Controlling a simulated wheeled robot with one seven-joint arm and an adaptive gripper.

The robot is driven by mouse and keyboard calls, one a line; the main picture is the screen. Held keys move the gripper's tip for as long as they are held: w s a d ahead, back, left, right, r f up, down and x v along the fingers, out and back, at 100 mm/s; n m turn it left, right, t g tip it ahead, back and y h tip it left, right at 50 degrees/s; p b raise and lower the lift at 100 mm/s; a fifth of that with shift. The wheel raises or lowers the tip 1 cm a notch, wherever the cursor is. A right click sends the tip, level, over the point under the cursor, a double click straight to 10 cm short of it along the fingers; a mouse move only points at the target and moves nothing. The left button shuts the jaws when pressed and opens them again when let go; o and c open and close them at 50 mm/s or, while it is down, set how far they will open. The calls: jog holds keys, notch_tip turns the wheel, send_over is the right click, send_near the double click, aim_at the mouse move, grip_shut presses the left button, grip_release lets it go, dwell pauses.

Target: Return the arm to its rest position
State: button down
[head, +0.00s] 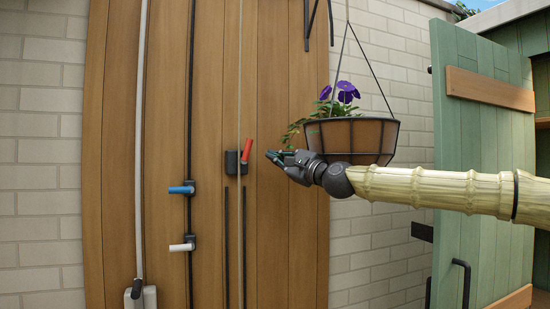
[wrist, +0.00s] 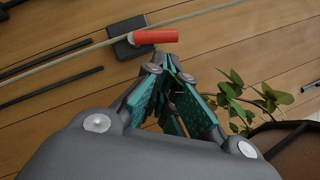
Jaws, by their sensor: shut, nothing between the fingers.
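My arm reaches in from the right in the head view, and my gripper (head: 272,155) is at its left end, in front of the hanging basket and wooden panel. The fingers also show in the wrist view (wrist: 168,64); they are shut with their tips together and hold nothing. The tips are just right of a red lever (head: 247,150) on a dark box. In the wrist view the red lever (wrist: 155,37) lies just beyond the fingertips; I cannot tell whether they touch.
A hanging basket (head: 322,135) with purple flowers (head: 347,92) is right behind my gripper. A blue lever (head: 181,190) and a white lever (head: 181,247) are on the wooden panel (head: 285,250). A green door (head: 480,145) stands at the right.

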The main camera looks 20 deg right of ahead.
jog(key=shift+w+d+f, duration=0.2)
jog(key=shift+w+d, duration=0.1)
jog(key=shift+w, duration=0.05)
